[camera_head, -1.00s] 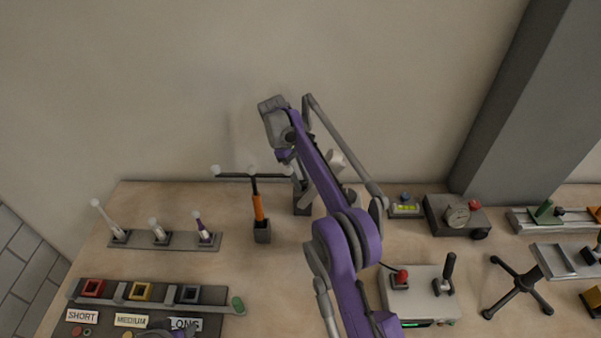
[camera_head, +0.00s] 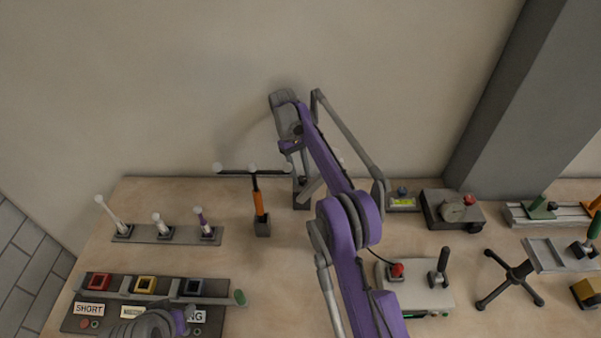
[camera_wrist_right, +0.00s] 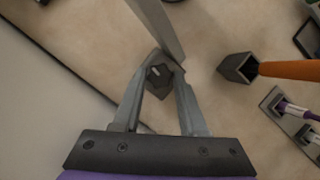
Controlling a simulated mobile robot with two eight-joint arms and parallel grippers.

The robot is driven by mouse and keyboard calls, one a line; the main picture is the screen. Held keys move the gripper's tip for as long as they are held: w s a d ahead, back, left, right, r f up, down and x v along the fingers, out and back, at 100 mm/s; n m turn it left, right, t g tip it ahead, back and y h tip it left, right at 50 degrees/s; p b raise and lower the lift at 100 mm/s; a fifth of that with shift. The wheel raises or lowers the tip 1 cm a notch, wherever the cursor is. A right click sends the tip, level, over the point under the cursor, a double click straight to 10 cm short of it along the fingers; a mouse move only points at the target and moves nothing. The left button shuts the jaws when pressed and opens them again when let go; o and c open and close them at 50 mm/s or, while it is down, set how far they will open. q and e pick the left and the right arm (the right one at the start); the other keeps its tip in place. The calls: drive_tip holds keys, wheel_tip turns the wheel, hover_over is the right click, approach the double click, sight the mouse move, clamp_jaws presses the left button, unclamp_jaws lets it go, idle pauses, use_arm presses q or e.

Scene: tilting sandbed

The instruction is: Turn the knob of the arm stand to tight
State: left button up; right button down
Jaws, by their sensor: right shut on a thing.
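The arm stand (camera_head: 301,199) is a dark block on the table behind the middle, with a grey bar (camera_wrist_right: 160,25) rising from it. Its small dark knob (camera_wrist_right: 158,73) carries a short white mark and shows between my fingertips in the right wrist view. My right gripper (camera_head: 302,178) reaches down over the stand from above. In the wrist view the right gripper (camera_wrist_right: 161,72) is shut on the knob, one finger on each side. My purple right arm hides part of the stand. My left gripper (camera_head: 155,324) shows only partly at the lower left, its fingers unclear.
An orange-handled tool (camera_head: 258,202) with a dark crossbar stands in a block close left of the stand. A rack (camera_head: 147,232) with several white-tipped tools is further left. A grey control box (camera_head: 415,294) with a joystick lies right of my right arm.

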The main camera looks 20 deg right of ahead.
sight(300, 177)
drive_tip(key=shift+c, duration=2.3)
unclamp_jaws()
drive_tip(key=shift+r, duration=0.1)
use_arm(q)
drive_tip(key=shift+w+r+p, duration=0.35)
drive_tip(key=shift+r+p, duration=0.05)
drive_tip(key=shift+r, duration=0.2)
drive_tip(key=shift+w+r+p, duration=0.35)
drive_tip(key=shift+r+p, duration=0.05)
drive_tip(key=shift+r, duration=0.2)
use_arm(e)
wheel_tip(300, 177, up, 10)
use_arm(q)
drive_tip(key=shift+a, duration=0.15)
use_arm(e)
drive_tip(key=shift+a, duration=0.15)
